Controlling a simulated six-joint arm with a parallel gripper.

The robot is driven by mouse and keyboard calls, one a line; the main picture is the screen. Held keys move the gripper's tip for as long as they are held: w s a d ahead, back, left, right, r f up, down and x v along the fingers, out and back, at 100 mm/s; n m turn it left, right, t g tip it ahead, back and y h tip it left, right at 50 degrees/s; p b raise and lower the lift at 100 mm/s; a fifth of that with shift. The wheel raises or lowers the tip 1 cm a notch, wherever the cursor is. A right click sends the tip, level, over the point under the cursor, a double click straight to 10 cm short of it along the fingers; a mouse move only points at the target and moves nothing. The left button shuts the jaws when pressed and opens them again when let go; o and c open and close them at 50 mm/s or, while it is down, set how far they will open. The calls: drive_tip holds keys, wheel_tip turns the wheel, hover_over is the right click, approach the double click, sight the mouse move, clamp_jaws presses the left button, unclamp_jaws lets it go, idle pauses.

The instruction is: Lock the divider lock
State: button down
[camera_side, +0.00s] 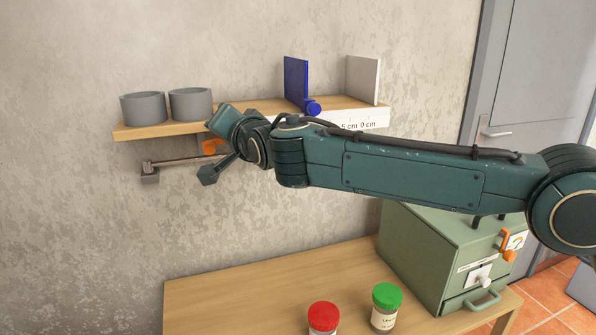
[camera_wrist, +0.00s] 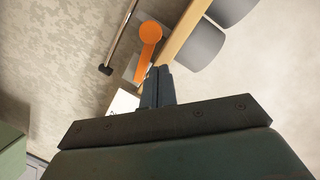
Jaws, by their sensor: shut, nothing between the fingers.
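A blue upright divider (camera_side: 295,80) stands on the wooden shelf (camera_side: 160,131), with a round blue knob (camera_side: 313,108) at its foot. An orange lever (camera_side: 211,147) shows at the shelf's front edge, partly hidden by my gripper; I cannot tell whether it belongs to the divider. In the wrist view the round-ended orange lever (camera_wrist: 150,33) lies just beyond my fingertips. My gripper (camera_wrist: 158,71) is shut and empty, its fingers close together in front of the shelf. The wrist view does not show the divider. I cannot tell whether the fingers touch the lever.
Two grey cups (camera_side: 143,107) (camera_side: 190,103) stand at the shelf's left. A white panel (camera_side: 362,80) stands right of the divider. A rod (camera_side: 180,161) sits below the shelf. A green box (camera_side: 410,250), a red-lidded jar (camera_side: 323,316) and a green-lidded jar (camera_side: 386,300) stand on the table (camera_side: 240,295).

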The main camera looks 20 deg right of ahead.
drive_tip(key=shift+a+f, duration=0.7)
drive_tip(key=shift+f+n+h, duration=0.3)
drive_tip(key=shift+n+h, duration=0.1)
drive_tip(key=shift+n, duration=0.8)
drive_tip(key=shift+f, duration=0.25)
drive_tip(key=f+n+h, duration=0.1)
drive_tip(key=n, duration=0.2)
drive_tip(key=d+f+n+h, duration=0.1)
drive_tip(key=n, duration=0.2)
drive_tip(key=f+n+h, duration=0.1)
drive_tip(key=n, duration=0.2)
drive_tip(key=shift+d+f+g+h, duration=0.25)
drive_tip(key=shift+d+g+h, duration=0.05)
drive_tip(key=shift+d+h, duration=0.1)
drive_tip(key=shift+s+a, duration=0.1)
drive_tip(key=shift+s, duration=0.1)
idle(0.4)
drive_tip(key=v, duration=1.3)
drive_tip(key=shift+s, duration=0.2)
drive_tip(key=shift+r, duration=0.1)
